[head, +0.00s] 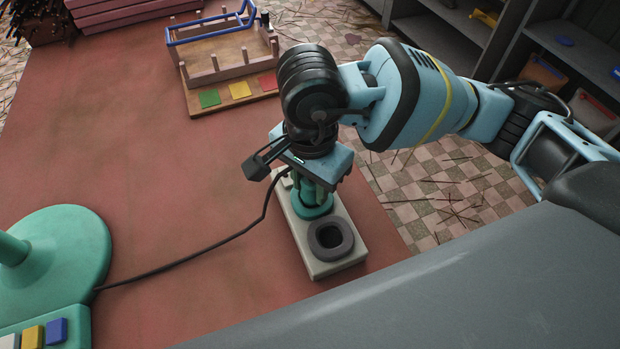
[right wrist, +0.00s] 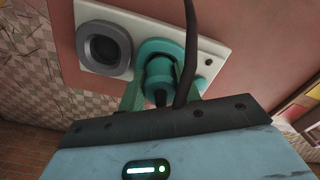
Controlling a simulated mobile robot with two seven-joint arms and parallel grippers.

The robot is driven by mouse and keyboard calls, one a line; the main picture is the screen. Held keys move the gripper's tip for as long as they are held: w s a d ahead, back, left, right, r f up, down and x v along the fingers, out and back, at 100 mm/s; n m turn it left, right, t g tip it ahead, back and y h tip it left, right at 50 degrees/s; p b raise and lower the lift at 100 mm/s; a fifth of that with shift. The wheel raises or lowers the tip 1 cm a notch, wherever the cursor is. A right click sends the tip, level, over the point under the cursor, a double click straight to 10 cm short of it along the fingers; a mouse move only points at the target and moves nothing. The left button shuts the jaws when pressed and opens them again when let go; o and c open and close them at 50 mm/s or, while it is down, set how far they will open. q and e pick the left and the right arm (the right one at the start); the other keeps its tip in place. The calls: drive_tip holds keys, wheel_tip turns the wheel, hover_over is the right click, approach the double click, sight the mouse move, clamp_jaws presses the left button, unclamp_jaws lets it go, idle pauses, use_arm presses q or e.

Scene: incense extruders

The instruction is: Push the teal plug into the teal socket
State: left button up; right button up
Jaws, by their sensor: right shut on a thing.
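My right gripper (head: 314,192) is shut on the teal plug (right wrist: 159,72), with one finger on each side of it. The plug points at the teal socket (right wrist: 183,52), a round teal collar on a pale block (head: 318,268). In the right wrist view the plug overlaps the middle of the teal socket; I cannot tell how deep it sits. In the head view the plug is mostly hidden by the gripper, just above the teal socket (head: 316,212). A black cable (head: 215,244) leaves the plug. My left gripper is not in view.
A dark grey socket (head: 332,239) is beside the teal one on the same block. A teal base with coloured buttons (head: 50,260) stands at the left, where the cable ends. A wooden rack (head: 225,75) stands at the back. The red tabletop (head: 130,140) between them is clear.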

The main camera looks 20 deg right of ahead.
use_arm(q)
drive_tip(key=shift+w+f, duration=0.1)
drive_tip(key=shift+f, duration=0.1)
use_arm(e)
drive_tip(key=shift+f, duration=0.3)
drive_tip(key=o, duration=1.1)
drive_tip(key=shift+c, duration=0.2)
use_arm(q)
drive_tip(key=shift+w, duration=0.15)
use_arm(e)
wheel_tip(320, 180, up, 7)
drive_tip(key=shift+f, duration=0.2)
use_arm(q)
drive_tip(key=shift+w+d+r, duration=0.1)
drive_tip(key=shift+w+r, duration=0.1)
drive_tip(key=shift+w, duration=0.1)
use_arm(e)
drive_tip(key=shift+r, duration=0.6)
